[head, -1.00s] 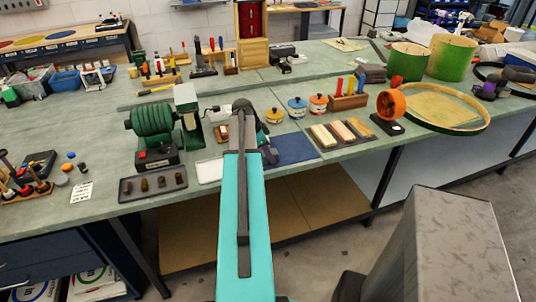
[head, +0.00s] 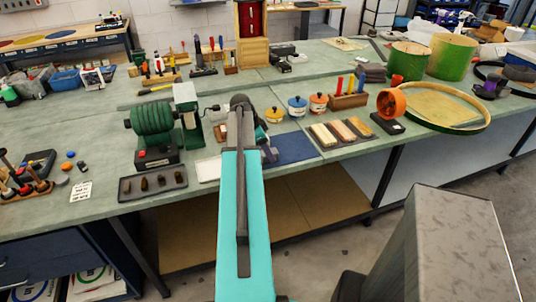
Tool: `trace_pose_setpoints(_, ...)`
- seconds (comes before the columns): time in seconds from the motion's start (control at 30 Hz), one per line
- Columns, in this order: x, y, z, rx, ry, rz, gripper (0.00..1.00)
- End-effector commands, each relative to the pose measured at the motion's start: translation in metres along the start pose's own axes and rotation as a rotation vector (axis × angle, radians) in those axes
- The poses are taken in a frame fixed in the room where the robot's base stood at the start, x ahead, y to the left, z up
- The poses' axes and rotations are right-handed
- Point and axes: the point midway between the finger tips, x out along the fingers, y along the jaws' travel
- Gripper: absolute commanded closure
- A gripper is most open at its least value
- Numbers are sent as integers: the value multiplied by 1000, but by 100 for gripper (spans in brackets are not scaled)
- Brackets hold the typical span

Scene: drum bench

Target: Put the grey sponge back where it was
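I cannot make out the grey sponge with certainty; my arm hides part of the bench. My gripper (head: 266,146) is mostly hidden behind my teal arm, over the front of the bench by the left edge of a dark blue mat (head: 292,148). Only small dark and teal parts of it show, so I cannot see its fingers clearly or whether they hold anything. To the right of the mat, a dark tray (head: 316,144) holds several pale, tan and pinkish blocks.
A green machine (head: 154,120) and a dark tray of small brown pieces (head: 129,193) stand left of my arm. Three lidded pots (head: 297,106) stand behind the mat. An orange fan-like thing (head: 391,103) and a large hoop (head: 484,126) are at right.

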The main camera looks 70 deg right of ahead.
Motion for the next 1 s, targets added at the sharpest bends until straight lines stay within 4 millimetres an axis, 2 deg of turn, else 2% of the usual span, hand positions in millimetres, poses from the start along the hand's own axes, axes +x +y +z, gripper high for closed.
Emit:
trace_pose_setpoints(0.7, -81, 0, 0, 1, 0, -2, 45)
trace_pose_setpoints(1.0, -103, 0, 0, 0, 0, -1, 45)
